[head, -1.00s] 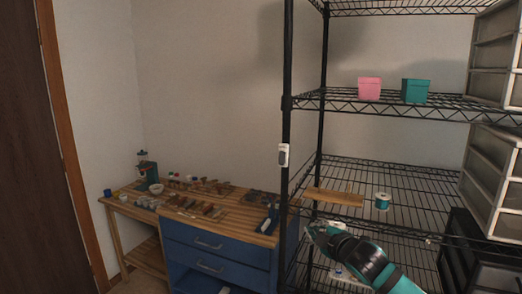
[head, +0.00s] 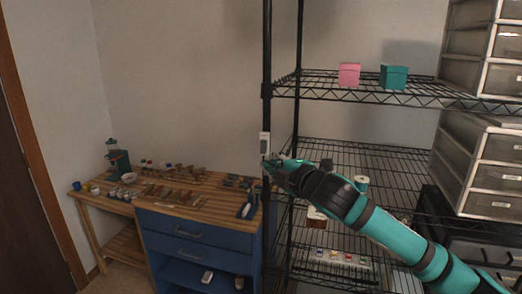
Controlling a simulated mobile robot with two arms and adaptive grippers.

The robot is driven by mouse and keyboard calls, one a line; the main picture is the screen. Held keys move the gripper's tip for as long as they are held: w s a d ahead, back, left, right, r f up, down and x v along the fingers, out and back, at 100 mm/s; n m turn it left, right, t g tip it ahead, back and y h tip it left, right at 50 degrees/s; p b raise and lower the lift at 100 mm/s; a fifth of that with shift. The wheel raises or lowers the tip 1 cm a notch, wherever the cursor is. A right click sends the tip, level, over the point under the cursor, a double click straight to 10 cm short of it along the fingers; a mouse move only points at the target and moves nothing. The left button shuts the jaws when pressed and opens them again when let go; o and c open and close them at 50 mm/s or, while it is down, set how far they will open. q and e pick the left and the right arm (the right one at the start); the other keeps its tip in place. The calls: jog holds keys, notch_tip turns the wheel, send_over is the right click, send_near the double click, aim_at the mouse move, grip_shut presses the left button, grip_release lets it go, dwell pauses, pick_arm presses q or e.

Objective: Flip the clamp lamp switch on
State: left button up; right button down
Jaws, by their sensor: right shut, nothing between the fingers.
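A small white switch (head: 265,143) with a dark grey part is fixed to the black front post of the wire shelf. No lamp can be made out in the head view. My right gripper (head: 270,164), on a teal and black arm from the lower right, is shut and empty. Its tip is at the post, just below the switch in the picture. I cannot tell whether it touches the switch or the post. My left gripper is not in view.
The wire shelf (head: 365,93) holds a pink box (head: 349,74), a teal box (head: 394,77) and a teal spool (head: 361,183). Plastic drawers (head: 484,165) stand at the right. A blue-drawered workbench (head: 196,236) with small items stands left of the post.

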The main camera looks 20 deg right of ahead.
aim_at(262, 152)
jog(key=p+x, duration=0.1)
jog(key=x, duration=0.2)
jog(key=d+p+x, duration=0.1)
jog(key=p+x, duration=0.1)
jog(key=x, duration=0.1)
jog(key=d+p+x, duration=0.1)
jog(key=x, duration=0.3)
jog(key=shift+w+a+p, duration=0.1)
jog(key=shift+w+p, duration=0.1)
jog(key=shift+p, duration=0.2)
jog(key=shift+w+d+f, duration=0.25)
jog(key=shift+w+d, duration=0.2)
jog(key=shift+a, duration=0.1)
jog(key=b, duration=0.1)
jog(key=n+t+b, duration=0.1)
jog(key=shift+w+d+f+b, duration=0.1)
jog(key=shift+w+d+b, duration=0.15)
jog(key=shift+b, duration=0.1)
jog(key=shift+a, duration=0.1)
